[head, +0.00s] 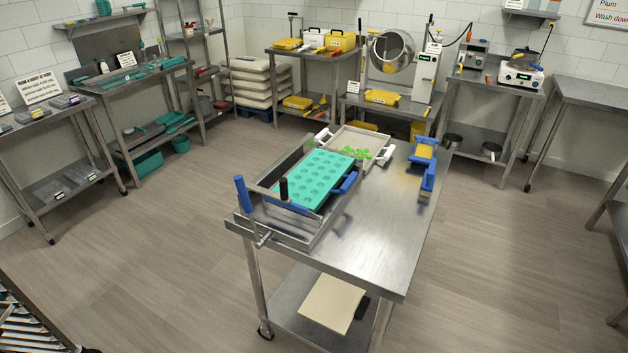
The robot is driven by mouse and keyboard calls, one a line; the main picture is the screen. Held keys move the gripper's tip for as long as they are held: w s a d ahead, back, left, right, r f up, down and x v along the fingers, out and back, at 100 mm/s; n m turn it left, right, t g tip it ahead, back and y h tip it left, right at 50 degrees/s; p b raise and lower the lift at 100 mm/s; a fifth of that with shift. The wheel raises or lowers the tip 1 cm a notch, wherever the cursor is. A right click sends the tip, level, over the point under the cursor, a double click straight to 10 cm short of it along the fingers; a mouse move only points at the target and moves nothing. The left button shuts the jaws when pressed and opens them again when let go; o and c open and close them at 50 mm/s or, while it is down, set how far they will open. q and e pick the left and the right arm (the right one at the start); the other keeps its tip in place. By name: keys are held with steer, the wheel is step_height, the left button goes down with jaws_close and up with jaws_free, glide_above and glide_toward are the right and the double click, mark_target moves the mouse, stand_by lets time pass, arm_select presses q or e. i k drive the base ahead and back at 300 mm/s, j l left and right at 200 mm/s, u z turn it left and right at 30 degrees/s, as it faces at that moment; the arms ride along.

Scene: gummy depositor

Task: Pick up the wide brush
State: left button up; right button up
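On the right side of the steel table (385,225) is a blue item with a pale lower edge (429,178), which looks like the wide brush. Just behind it is another blue item with a yellow middle (425,151). At this size I cannot tell for sure which of the two is the wide brush. They lie close together, and I cannot tell whether they touch. Neither of my grippers is in view.
A metal frame holding a green mould (315,178) takes up the table's left side, with upright blue and black handles. A tray with green pieces (361,143) is behind it. The table's right front is bare. Open floor (510,250) surrounds the table; benches line the walls.

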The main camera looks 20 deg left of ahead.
mark_target(427, 187)
steer(key=i+l+u, duration=0.7)
steer(key=l+u, duration=0.2)
steer(key=i+l+u, duration=0.15)
steer(key=l+u, duration=0.15)
steer(key=l, duration=0.2)
steer(key=i+l+u, duration=0.1)
steer(key=l+u, duration=0.2)
steer(key=l, duration=0.2)
steer(key=l+u, duration=0.25)
steer(key=l, duration=0.2)
steer(key=l+u, duration=0.3)
steer(key=l, duration=0.2)
steer(key=i, duration=0.05)
